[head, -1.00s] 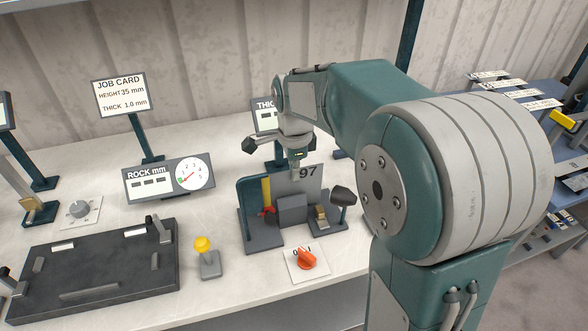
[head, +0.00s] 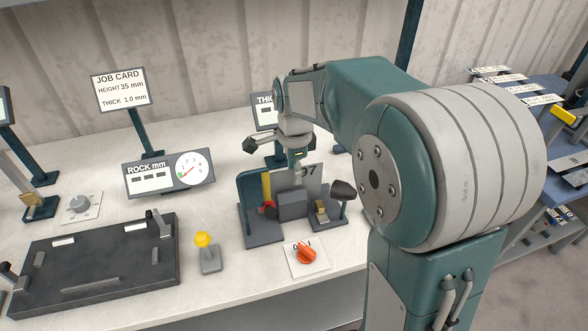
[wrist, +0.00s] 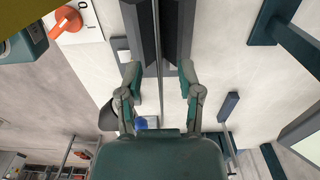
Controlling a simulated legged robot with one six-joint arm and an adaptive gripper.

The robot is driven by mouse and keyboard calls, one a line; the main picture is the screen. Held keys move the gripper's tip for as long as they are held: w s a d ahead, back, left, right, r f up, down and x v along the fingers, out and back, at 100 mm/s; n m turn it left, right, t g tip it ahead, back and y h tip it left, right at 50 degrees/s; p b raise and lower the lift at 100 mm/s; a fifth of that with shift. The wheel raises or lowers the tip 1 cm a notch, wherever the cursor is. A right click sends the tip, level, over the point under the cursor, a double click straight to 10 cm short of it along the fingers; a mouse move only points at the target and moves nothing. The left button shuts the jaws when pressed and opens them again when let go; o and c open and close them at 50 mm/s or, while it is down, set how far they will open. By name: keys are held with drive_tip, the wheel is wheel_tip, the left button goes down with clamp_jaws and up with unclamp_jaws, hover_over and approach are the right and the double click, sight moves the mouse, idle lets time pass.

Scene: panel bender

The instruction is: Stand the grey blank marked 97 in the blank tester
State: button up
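The grey blank marked 97 (head: 313,172) stands upright in the blank tester (head: 264,238), behind the tester's dark front block, which hides its lower part. In the wrist view the blank (wrist: 157,50) shows edge-on as a thin line between two dark blocks of the tester. My gripper (head: 298,172) is over the tester at the blank's upper part and covers part of the marking. In the wrist view my gripper (wrist: 159,80) has its fingers apart, one on each side of the blank, with a visible gap on both sides.
An orange knob (head: 306,253) is in front of the tester. A yellow-topped button (head: 203,241) and a dark fixture plate (head: 95,285) lie to the left. The rock gauge (head: 168,178) and job card (head: 120,90) stand behind. Blue shelving is at right.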

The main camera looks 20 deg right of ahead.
wheel_tip(320, 180, up, 12)
idle(0.7)
drive_tip(key=s+f+n+t, duration=0.2)
drive_tip(key=s+n, duration=0.7)
drive_tip(key=s, duration=0.1)
drive_tip(key=s+f+n+t, duration=0.3)
drive_tip(key=s+n, duration=0.6)
drive_tip(key=s, duration=0.2)
drive_tip(key=shift+t, duration=0.3)
drive_tip(key=shift+o, duration=0.2)
drive_tip(key=shift+w+a, duration=0.1)
idle(0.5)
